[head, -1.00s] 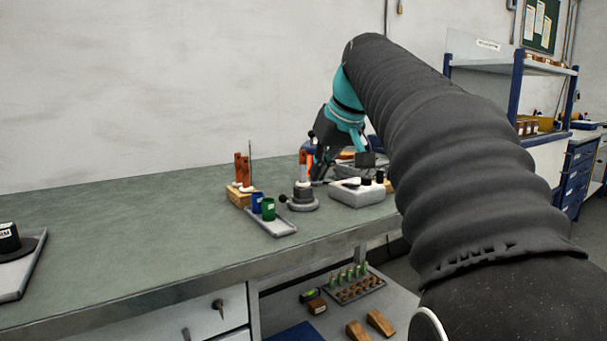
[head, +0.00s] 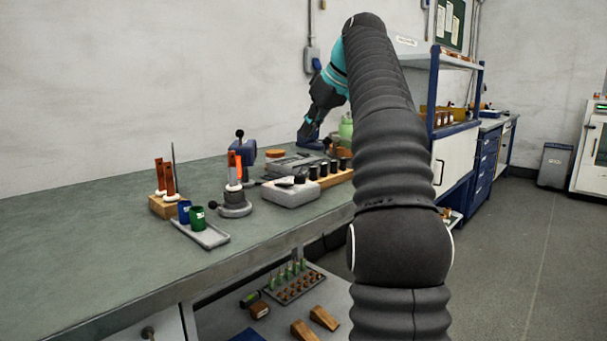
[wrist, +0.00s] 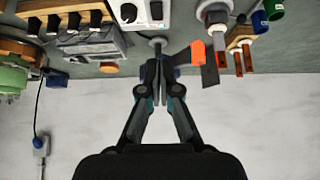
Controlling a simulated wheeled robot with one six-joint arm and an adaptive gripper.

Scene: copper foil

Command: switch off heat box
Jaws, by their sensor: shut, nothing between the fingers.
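The likely heat box is a pale grey box (head: 290,193) near the bench's front edge, with dark knobs on top. In the wrist view a pale box (wrist: 142,14) with a round black knob shows at the top edge, partly cut off. Whether it is switched on I cannot tell. My gripper (head: 308,134) is raised above the back of the bench, behind the box and apart from it. In the wrist view my gripper (wrist: 159,62) is shut and empty, its fingertips pointing toward the bench.
A tray (head: 208,236) holds blue and green cups. The bench's left side is clear.

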